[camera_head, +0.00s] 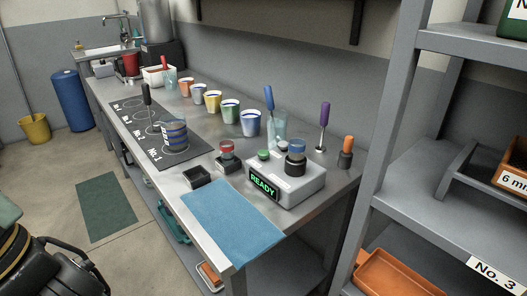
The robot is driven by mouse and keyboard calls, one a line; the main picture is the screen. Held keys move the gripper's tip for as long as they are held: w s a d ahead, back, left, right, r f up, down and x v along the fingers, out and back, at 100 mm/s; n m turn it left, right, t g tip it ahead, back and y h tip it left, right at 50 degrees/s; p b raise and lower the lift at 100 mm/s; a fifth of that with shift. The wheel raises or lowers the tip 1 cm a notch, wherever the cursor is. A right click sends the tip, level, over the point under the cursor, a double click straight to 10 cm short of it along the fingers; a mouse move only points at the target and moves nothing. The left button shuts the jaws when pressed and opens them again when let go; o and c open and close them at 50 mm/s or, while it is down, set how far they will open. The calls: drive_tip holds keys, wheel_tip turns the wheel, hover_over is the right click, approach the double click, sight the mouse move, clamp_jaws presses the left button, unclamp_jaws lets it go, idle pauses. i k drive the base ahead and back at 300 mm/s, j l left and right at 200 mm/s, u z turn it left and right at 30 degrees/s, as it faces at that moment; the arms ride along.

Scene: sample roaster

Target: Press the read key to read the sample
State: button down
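The reader is a light grey box (300,188) near the front right end of the bench. Its front display (263,187) shows READY in green letters. A green round key (263,154) stands on its top at the back left. A small clear container with a blue top (297,146) sits upright in a black holder (296,164) on the reader's top. Small pale labels lie on the top, too small to read. A pale round part beside the holder is partly hidden. My gripper does not show in this view.
A blue cloth (232,222) lies in front of the reader. Behind are a glass with a blue-handled tool (269,98) and a purple-handled tool (324,114). Grey shelving (430,140) stands right.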

sight(262, 154)
drive_tip(key=j+u, duration=0.1)
drive_tip(key=j, duration=0.95)
drive_tip(key=i+j, duration=0.15)
drive_tip(key=j, duration=0.85)
drive_tip(key=k+u, duration=0.05)
